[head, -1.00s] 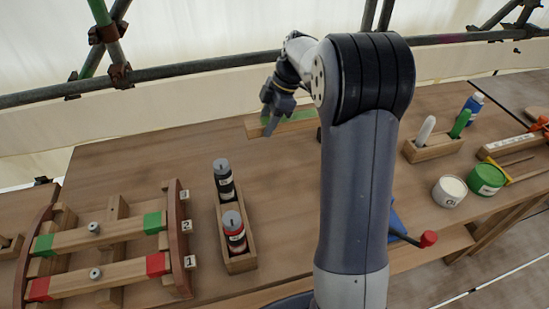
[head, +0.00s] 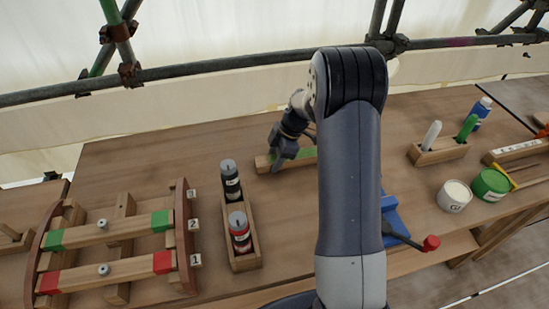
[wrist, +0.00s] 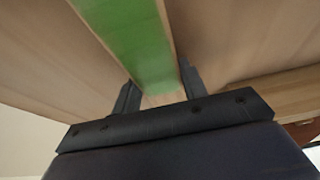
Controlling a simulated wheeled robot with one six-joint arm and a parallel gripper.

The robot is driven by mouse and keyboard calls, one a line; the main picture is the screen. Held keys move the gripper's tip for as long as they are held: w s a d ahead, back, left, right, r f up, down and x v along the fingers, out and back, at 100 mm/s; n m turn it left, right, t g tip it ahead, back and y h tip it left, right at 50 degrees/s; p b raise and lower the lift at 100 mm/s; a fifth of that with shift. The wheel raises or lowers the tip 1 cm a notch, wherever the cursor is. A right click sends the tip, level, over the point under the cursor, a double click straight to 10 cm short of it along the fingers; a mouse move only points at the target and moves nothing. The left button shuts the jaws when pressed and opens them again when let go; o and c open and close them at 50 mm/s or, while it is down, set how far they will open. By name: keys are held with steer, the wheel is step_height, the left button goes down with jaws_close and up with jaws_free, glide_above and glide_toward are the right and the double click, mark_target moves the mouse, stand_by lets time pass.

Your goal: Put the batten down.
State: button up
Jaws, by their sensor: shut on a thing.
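The batten (head: 300,160) is a pale wooden bar with a green-painted face. It lies level, low over the back middle of the bench, and my arm hides its right end in the head view. My gripper (head: 278,163) is shut on the batten. In the wrist view the green face of the batten (wrist: 140,45) runs between the two dark fingers (wrist: 158,95). I cannot tell whether its underside touches the bench top.
A frame (head: 122,205) with green-ended and red-ended battens stands at the left. Two bottles stand in a wooden holder (head: 247,262) near the middle. Tins (head: 455,195) and a marker block (head: 438,152) are at the right. Bench (head: 150,160) left of the batten is clear.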

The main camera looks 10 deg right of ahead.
steer(key=shift+f, duration=0.15)
steer(key=o, duration=1.2)
steer(key=shift+c, duration=0.2)
steer(key=shift+r, duration=0.25)
steer(key=v, duration=1.1)
steer(key=shift+d+r+b, duration=0.25)
steer(key=shift+r+b, duration=0.1)
steer(key=shift+b, duration=0.05)
